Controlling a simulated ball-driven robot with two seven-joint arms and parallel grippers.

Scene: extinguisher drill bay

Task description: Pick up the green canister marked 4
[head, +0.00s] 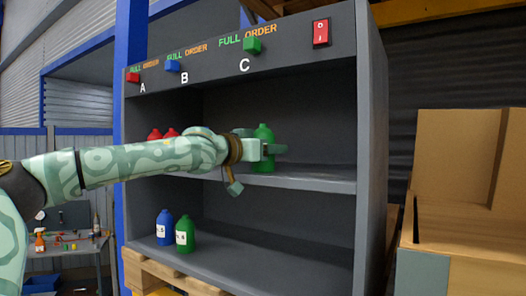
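A green canister (264,132) stands on the middle shelf, with no number showing on the side I see. My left gripper (268,149) is at this canister, with one finger across its front; the other finger is mostly hidden, so I cannot tell whether it grips. Another green canister (185,236) stands on the lower shelf with a white label whose number is too small to read surely. My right gripper is not in view.
A blue canister (164,228) stands beside the lower green one. Red canisters (162,134) are on the middle shelf behind my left arm. The grey shelf unit (371,150) has side walls and a red switch (320,32). An open cardboard box (470,225) stands at right.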

